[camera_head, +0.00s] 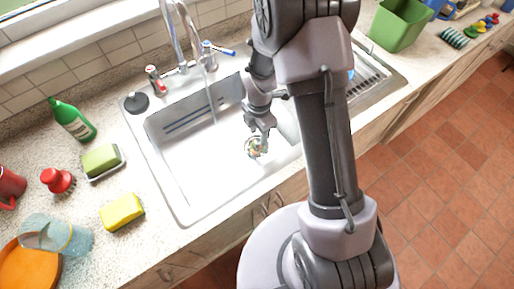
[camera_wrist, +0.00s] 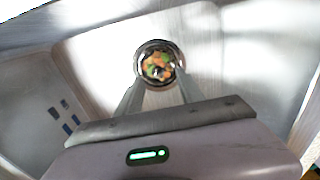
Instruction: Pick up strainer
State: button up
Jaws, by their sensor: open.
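The strainer (camera_wrist: 160,62) is a small round metal cup with orange and green food scraps in it. It sits in the bottom of the white sink, and in the head view it shows small (camera_head: 255,147) just below my gripper (camera_head: 262,128). In the wrist view my gripper (camera_wrist: 158,95) is open, with one finger to each side of the strainer's lower edge. The strainer is between and slightly beyond the fingertips. I cannot tell whether the fingers touch it.
The sink (camera_head: 190,190) has raised walls around my gripper. A faucet (camera_head: 205,60) stands behind it. A green bin (camera_head: 400,25) stands at right.

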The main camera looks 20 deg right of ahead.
aim_at(258, 141)
notch_tip(258, 141, down, 6)
jog(key=b, duration=0.3)
jog(key=shift+w+a, duration=0.15)
jog(key=shift+r, duration=0.15)
grip_shut()
